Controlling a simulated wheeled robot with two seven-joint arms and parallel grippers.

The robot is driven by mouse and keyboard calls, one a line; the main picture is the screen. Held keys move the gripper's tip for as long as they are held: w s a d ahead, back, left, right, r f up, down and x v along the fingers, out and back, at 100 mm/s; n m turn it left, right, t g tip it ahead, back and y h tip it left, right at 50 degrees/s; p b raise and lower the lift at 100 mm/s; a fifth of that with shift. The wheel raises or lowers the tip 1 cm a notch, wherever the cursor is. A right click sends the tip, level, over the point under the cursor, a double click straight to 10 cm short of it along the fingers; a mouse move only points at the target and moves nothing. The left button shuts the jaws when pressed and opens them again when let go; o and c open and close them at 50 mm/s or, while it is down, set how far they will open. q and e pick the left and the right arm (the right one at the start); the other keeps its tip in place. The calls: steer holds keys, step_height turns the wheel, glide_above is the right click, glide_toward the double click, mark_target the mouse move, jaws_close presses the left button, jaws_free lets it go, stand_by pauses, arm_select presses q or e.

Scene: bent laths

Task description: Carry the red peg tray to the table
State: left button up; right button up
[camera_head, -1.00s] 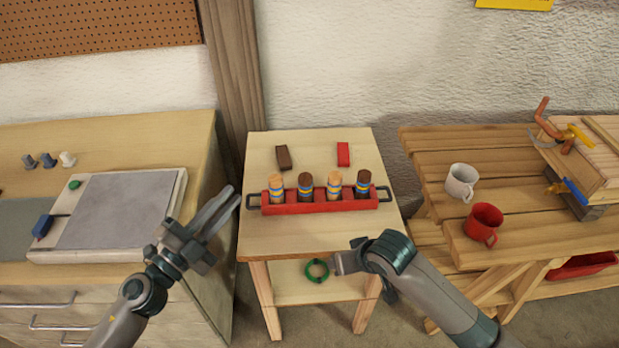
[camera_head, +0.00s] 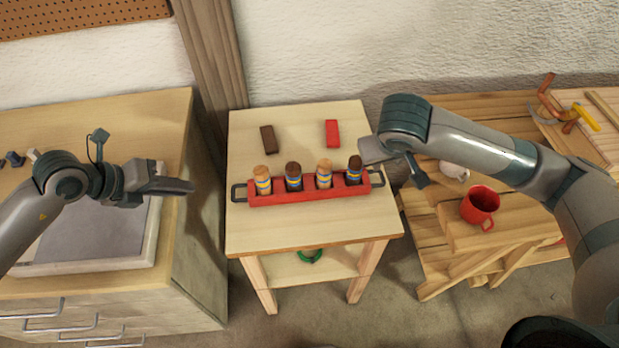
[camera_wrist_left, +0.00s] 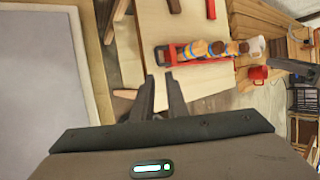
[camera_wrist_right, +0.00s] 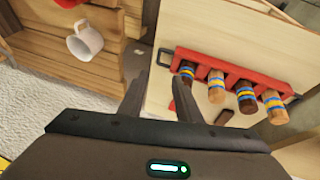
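The red peg tray (camera_head: 311,196) rests on a small light-wood stand (camera_head: 290,227). It has a dark handle at each end and holds several brown and tan pegs with blue and yellow bands. It also shows in the left wrist view (camera_wrist_left: 171,54) and the right wrist view (camera_wrist_right: 236,70). My left gripper (camera_head: 191,186) is open and empty, left of the tray and apart from its left handle. My right gripper (camera_head: 367,150) is open and empty near the tray's right end, apparently above it. Its fingertips are hard to make out in the head view.
A dark brown block (camera_head: 268,139) and a red block (camera_head: 332,133) lie behind the tray. A slatted wooden table (camera_head: 458,110) at right carries a red mug (camera_head: 480,205), a white mug (camera_head: 454,171) and clamps. A drawer cabinet (camera_head: 120,107) stands at left.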

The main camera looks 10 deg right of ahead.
mark_target(382, 176)
arm_select(q)
steer(key=shift+s+a+r, duration=0.1)
steer(key=shift+a, duration=0.2)
arm_select(e)
steer(key=shift+s+d+r, duration=0.1)
steer(key=shift+s+r, duration=0.1)
steer(key=shift+w, duration=0.1)
